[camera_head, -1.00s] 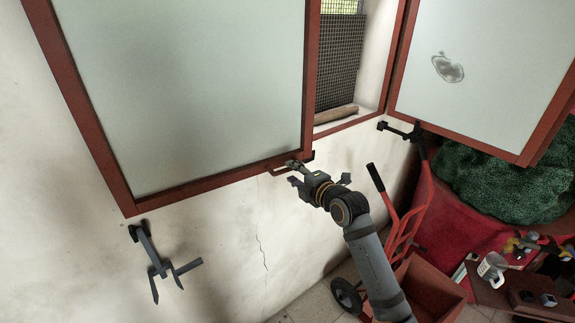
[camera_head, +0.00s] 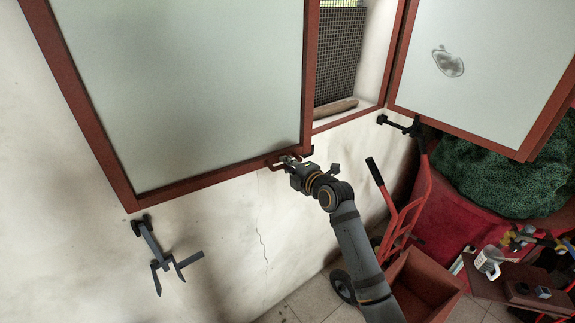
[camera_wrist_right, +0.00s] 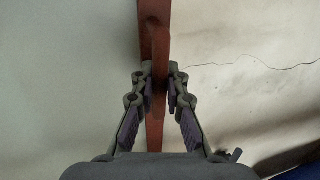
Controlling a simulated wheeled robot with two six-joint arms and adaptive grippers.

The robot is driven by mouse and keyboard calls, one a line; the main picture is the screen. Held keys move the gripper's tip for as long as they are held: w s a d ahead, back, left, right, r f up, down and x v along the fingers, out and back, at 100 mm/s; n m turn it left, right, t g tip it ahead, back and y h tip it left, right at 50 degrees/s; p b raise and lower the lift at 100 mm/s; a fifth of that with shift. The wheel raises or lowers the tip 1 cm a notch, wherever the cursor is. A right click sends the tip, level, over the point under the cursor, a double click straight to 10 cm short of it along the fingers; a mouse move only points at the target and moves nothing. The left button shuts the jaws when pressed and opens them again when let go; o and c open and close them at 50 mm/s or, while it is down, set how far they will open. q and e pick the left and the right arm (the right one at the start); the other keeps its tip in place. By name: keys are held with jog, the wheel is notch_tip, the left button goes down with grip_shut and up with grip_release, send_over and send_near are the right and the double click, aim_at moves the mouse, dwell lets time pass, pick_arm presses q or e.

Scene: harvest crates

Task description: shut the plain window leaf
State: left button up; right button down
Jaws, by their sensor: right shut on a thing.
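The plain window leaf (camera_head: 190,90) has a pale frosted pane without a mark and a red-brown frame. It stands swung open to the left of the window opening. A small red-brown handle (camera_wrist_right: 157,35) sticks out at its lower right corner. My right gripper (camera_head: 287,163) is at that corner, its fingers closed on both sides of the handle, as the right wrist view (camera_wrist_right: 161,88) shows. The other leaf (camera_head: 490,70) bears a grey oval mark and stands open on the right. My left gripper is not in view.
A dark metal catch (camera_head: 160,255) sticks out of the wall below the plain leaf. Another catch (camera_head: 400,124) is under the marked leaf. A wooden piece (camera_head: 335,107) lies on the sill before a mesh screen (camera_head: 340,50). A red hand truck (camera_head: 405,220) stands below right.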

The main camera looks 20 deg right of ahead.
aim_at(279, 156)
jog(key=shift+f, duration=0.1)
dwell(0.4)
jog(key=shift+n+g+y, duration=0.3)
jog(key=shift+n+y, duration=0.3)
jog(key=shift+y, duration=0.2)
jog(key=b+x, duration=0.1)
jog(key=b, duration=0.1)
jog(key=b+x, duration=0.3)
jog(key=x, duration=0.1)
jog(key=shift+w+d+r+b, duration=0.35)
jog(key=shift+r+b, duration=0.05)
jog(key=shift+r, duration=0.3)
jog(key=c, duration=1.4)
grip_release()
jog(key=shift+w, duration=0.1)
jog(key=shift+o, duration=0.2)
jog(key=v, duration=1.2)
jog(key=shift+f, duration=0.15)
